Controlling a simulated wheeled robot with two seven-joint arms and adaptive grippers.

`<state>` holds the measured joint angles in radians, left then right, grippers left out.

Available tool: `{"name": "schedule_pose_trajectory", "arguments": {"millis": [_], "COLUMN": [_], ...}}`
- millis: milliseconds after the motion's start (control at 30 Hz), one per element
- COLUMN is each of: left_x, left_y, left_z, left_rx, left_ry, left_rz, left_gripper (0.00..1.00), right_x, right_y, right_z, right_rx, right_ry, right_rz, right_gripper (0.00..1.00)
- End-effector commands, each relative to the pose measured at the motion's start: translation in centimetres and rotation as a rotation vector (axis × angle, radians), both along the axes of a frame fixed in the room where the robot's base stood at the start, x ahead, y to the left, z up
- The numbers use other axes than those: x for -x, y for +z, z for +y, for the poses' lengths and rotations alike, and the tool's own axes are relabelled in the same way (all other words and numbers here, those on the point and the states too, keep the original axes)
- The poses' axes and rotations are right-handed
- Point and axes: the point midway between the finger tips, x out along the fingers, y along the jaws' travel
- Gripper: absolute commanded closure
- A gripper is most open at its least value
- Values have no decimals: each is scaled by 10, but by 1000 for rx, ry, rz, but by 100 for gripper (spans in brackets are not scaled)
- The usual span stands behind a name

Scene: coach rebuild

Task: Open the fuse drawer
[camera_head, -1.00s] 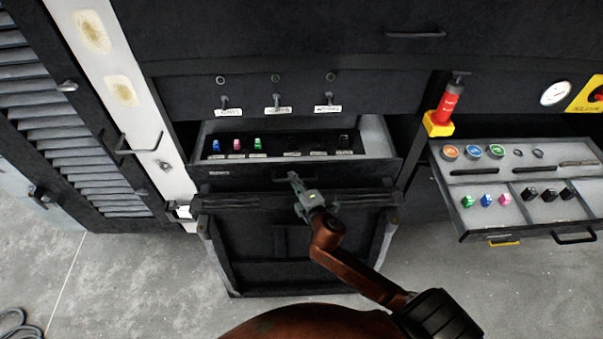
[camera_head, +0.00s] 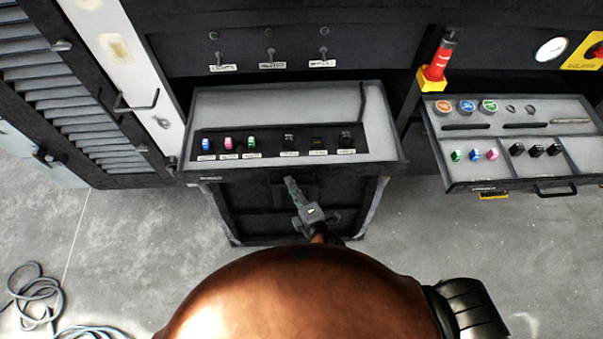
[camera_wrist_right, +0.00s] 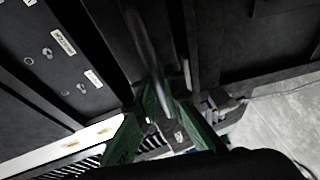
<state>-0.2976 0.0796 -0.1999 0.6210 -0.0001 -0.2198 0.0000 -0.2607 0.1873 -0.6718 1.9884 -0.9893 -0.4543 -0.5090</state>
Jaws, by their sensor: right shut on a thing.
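The fuse drawer (camera_head: 285,104) stands well out from the dark cabinet in the head view. It is grey inside, with a black strip (camera_head: 270,143) holding blue, pink, green and black fuses above small labels. My right gripper (camera_head: 291,184) is at the middle of the drawer's front, below its top edge. Its green fingers also show in the right wrist view (camera_wrist_right: 163,108), closed around a dark bar that looks like the drawer handle (camera_wrist_right: 150,50). The handle is mostly hidden in the head view. My left gripper is not in view.
A second open drawer (camera_head: 463,178) with buttons and fuses stands out at the right. A red cylinder on a yellow base (camera_head: 437,62) is between the two. A lower dark frame (camera_head: 260,215) sits under the fuse drawer. A coiled cable (camera_head: 35,295) lies on the floor at left.

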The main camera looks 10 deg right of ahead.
Motion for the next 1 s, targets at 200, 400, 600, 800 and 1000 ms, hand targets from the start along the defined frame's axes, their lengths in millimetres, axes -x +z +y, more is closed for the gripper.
{"name": "schedule_pose_trajectory", "arguments": {"millis": [200, 400, 600, 800, 1000], "left_x": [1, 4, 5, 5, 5], "left_y": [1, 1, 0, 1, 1], "left_z": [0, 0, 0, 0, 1], "left_rx": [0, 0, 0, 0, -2], "left_ry": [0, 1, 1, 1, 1], "left_rz": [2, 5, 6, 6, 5], "left_gripper": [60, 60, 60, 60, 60], "right_x": [7, 7, 7, 6, 7], "right_y": [0, 0, 0, 0, 0], "right_z": [7, 7, 6, 6, 6], "right_rx": [1, 0, 0, 0, 0], "right_ry": [12, 12, 11, 11, 10], "right_rz": [0, 0, 0, 0, 0], "right_gripper": [100, 100, 84, 73, 73]}}
